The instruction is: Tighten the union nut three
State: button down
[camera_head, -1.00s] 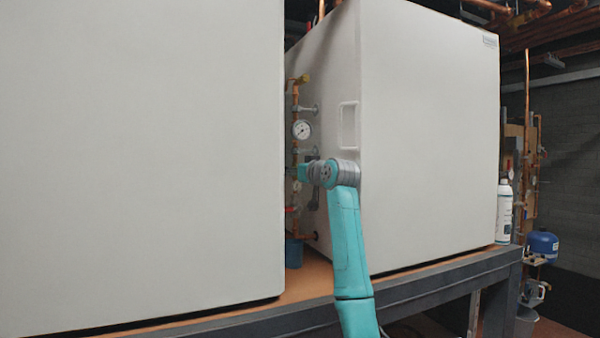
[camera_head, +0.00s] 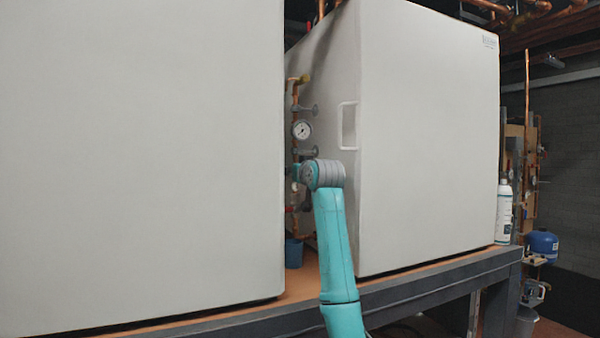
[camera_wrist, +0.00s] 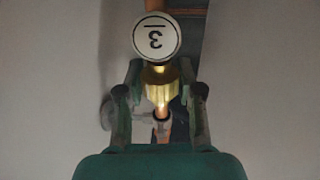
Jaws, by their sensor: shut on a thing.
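In the wrist view a round white tag marked 3 (camera_wrist: 156,39), seen upside down, sits just above a brass union nut (camera_wrist: 158,95). My gripper (camera_wrist: 160,80) has one dark green finger on each side of the nut and is shut on it. A copper pipe (camera_wrist: 162,133) shows below the nut, between the fingers. In the head view my turquoise arm reaches into the gap between the two white cabinets. Its grey wrist joint hides most of the gripper, and the nut cannot be made out there.
A large white cabinet (camera_head: 140,150) fills the left, and another white cabinet (camera_head: 430,140) stands to the right. A blue cup (camera_head: 294,252) stands below on the bench (camera_head: 420,275).

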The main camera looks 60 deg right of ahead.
jog(key=shift+m+g+h, duration=1.3)
jog(key=shift+g+h, duration=0.1)
jog(key=shift+h, duration=0.1)
jog(key=c, duration=0.7)
grip_release()
jog(key=shift+d+n, duration=0.1)
jog(key=shift+n, duration=0.2)
jog(key=shift+s+n+t+y, duration=0.1)
jog(key=shift+n+t+y, duration=0.5)
jog(key=shift+t+y, duration=0.4)
jog(key=shift+n+t+y, duration=1.2)
jog(key=shift+n+y, duration=0.2)
jog(key=shift+y, duration=0.5)
